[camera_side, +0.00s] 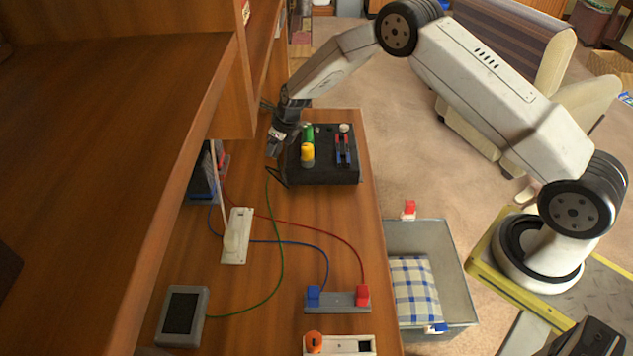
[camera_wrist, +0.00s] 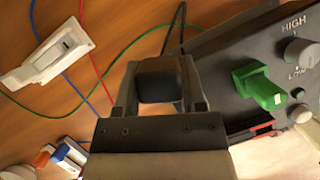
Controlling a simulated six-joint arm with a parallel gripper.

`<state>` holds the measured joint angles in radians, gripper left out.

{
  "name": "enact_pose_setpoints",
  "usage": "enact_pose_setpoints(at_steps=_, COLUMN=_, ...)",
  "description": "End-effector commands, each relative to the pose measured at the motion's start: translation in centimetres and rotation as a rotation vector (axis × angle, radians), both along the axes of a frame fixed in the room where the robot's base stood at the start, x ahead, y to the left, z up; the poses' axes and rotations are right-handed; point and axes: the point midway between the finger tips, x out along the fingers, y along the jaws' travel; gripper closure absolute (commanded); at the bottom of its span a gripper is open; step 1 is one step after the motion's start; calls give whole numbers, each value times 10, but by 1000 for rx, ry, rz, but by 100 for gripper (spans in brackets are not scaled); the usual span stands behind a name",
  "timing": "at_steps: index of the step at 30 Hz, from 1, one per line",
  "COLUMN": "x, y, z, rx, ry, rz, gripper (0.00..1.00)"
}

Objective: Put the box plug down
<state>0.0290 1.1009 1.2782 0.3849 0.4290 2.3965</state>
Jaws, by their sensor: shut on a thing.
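My gripper (camera_side: 277,145) is at the left side of the black control box (camera_side: 322,166), above the wooden desk. In the wrist view my gripper (camera_wrist: 160,92) is shut on a dark block, the box plug (camera_wrist: 158,82), which sits between its two fingers. A black cable (camera_wrist: 175,30) shows beyond the plug. In the side view the plug is too small and dark to tell from the fingers. I cannot tell whether the plug touches the desk. The control box also shows in the wrist view (camera_wrist: 225,60), close on the right.
A white socket strip (camera_side: 236,240) lies left on the desk. A grey-framed device (camera_side: 182,315), a grey block with blue and red plugs (camera_side: 338,302) and a white-and-black unit (camera_side: 340,345) are nearer. Red, blue and green cables cross the desk. A grey bin (camera_side: 453,265) stands right.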

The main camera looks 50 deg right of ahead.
Motion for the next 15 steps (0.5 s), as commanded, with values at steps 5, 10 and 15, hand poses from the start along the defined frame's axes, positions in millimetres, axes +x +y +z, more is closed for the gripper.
enact_pose_setpoints(at_steps=5, x=13, y=0, z=-17, rx=0, ry=1, rz=1, gripper=100)
enact_pose_setpoints(at_steps=10, x=24, y=1, z=-30, rx=-1, ry=0, rz=2, gripper=100)
enact_pose_setpoints(at_steps=15, x=34, y=1, z=-42, rx=0, ry=0, rz=0, gripper=100)
